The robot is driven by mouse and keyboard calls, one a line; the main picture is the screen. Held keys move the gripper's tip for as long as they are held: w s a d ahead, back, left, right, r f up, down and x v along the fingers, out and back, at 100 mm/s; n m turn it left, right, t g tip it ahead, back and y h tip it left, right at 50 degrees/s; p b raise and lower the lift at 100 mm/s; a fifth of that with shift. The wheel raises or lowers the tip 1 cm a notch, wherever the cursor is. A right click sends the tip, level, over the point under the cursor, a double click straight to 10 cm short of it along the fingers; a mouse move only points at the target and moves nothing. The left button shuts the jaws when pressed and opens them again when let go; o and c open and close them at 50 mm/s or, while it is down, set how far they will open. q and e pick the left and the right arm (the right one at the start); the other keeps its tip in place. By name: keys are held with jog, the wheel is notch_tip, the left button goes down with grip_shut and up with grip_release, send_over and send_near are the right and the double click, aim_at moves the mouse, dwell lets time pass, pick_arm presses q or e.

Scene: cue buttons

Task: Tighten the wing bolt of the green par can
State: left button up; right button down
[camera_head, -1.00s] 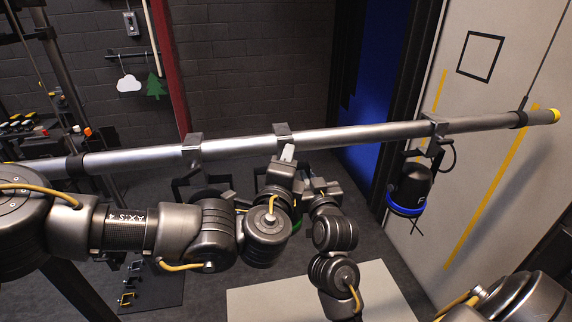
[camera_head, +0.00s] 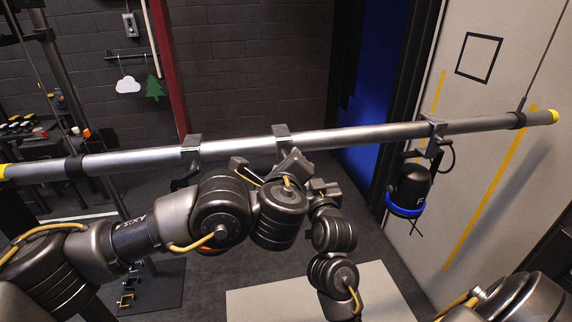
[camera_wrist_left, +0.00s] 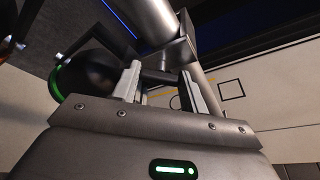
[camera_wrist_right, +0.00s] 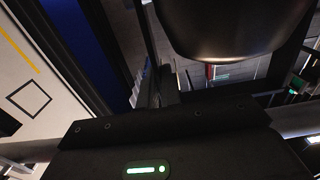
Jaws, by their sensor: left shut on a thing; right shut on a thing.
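The green par can hangs under the pipe's middle clamp (camera_head: 281,131), mostly hidden by my arms in the head view. Its dark body and green ring show at left in the left wrist view (camera_wrist_left: 85,82). My left gripper (camera_head: 295,160) is just below that clamp. In the left wrist view its two fingers (camera_wrist_left: 162,90) stand either side of a dark part under the clamp; it is shut on the wing bolt, which is largely hidden. My right gripper (camera_head: 322,188) is just right of it, shut on what looks like the can's thin yoke (camera_wrist_right: 150,40), beside the dark can body (camera_wrist_right: 235,25).
The metal pipe (camera_head: 360,136) crosses the whole view. A blue-ringed par can (camera_head: 409,190) hangs at right. Another clamp (camera_head: 191,146) sits at left, its lamp mostly behind my left arm. A pale mat (camera_head: 385,285) lies on the floor below.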

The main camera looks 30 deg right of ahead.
pick_arm(q)
jog(key=shift+f+m+y, duration=0.1)
jog(key=shift+m+y, duration=0.4)
jog(key=shift+m, duration=0.2)
jog(key=o, duration=1)
